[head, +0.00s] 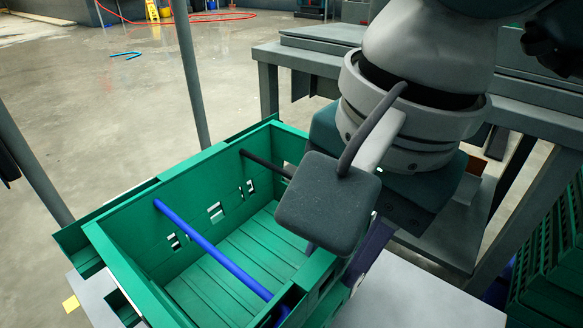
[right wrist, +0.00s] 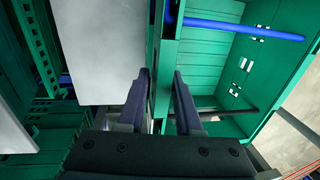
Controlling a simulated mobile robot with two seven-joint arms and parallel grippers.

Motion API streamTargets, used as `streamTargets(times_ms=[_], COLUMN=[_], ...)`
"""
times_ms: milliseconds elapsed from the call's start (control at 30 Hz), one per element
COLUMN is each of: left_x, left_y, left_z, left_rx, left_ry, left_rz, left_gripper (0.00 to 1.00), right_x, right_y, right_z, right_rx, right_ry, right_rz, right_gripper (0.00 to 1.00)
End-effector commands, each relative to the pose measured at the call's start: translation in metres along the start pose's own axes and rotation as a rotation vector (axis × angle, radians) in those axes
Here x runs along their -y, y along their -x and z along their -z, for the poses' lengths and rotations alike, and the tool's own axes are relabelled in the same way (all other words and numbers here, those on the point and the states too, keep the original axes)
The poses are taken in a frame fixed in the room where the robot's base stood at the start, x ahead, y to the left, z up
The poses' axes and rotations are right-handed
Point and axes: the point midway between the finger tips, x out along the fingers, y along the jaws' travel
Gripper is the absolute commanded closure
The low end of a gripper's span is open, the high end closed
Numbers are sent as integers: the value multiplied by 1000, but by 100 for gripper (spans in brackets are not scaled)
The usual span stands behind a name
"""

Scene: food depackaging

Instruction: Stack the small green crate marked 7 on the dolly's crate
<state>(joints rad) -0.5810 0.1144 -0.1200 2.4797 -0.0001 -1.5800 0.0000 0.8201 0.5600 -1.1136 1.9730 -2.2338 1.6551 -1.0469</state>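A green crate (head: 125,215) fills the lower middle of the head view, with a blue bar (head: 215,250) and a black bar (head: 262,162) across it. Its interior looks empty; I cannot read a 7 on it. Other green edges show around its left side, so I cannot tell if it sits on another crate. My right gripper (head: 345,245) is at the crate's right side, partly hidden by my wrist. In the right wrist view its fingers (right wrist: 162,75) are apart, on either side of the crate's rim (right wrist: 165,40); contact is unclear. My left gripper is out of view.
A pale grey flat surface (head: 420,300) lies right of the crate. More green crates (head: 555,265) stand at the far right. A grey table (head: 530,115) is behind my right arm. Two grey poles (head: 190,70) rise by the crate. Open floor (head: 100,120) lies at upper left.

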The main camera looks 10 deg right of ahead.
Motion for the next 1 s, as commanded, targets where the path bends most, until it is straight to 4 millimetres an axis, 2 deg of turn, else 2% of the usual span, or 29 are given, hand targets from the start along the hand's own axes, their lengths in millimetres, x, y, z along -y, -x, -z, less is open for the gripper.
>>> streamTargets(times_ms=[33, 200, 433, 567, 1000], left_x=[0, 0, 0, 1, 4], left_y=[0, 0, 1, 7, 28], left_z=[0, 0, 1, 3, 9], left_rx=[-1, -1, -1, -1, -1], left_ry=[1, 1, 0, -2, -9], left_rz=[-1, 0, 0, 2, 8], left_gripper=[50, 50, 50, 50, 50], right_x=[0, 0, 0, 1, 2], right_y=[0, 0, 1, 10, 103], right_z=[0, 0, 0, 0, 1], right_rx=[0, 0, 0, 0, -2], right_ry=[0, -1, -1, 0, 1], right_rz=[0, -1, -1, 2, 3], right_gripper=[60, 42, 42, 42, 42])
